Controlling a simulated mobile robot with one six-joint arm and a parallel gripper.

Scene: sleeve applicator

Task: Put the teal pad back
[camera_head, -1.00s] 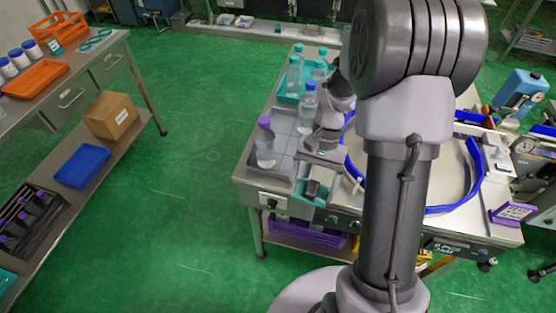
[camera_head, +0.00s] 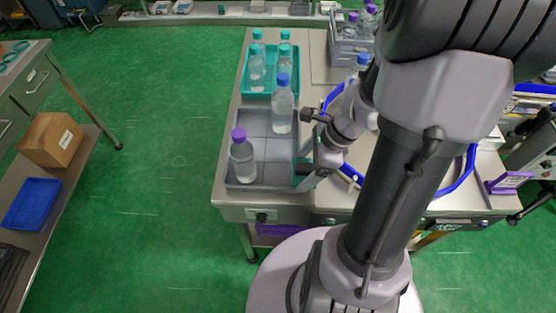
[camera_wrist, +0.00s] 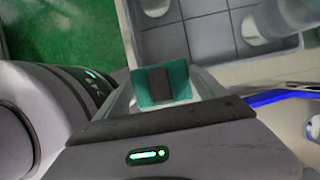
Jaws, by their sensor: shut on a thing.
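The teal pad (camera_wrist: 178,78) is between the fingers of my gripper (camera_wrist: 158,88) in the wrist view, with a dark finger pad in front of part of it. In the head view a small piece of the teal pad (camera_head: 300,168) shows beside my gripper (camera_head: 308,178), at the right side of the grey tray (camera_head: 270,183). My gripper is shut on the pad. The far finger and the pad's lower part are hidden. I cannot tell whether the pad touches the tray or the table.
The grey tray holds a purple-capped bottle (camera_head: 242,160) and a blue-capped bottle (camera_head: 283,108). Behind it, a teal tray (camera_head: 246,90) holds teal-capped bottles. A purple sign (camera_head: 508,182) stands at the right.

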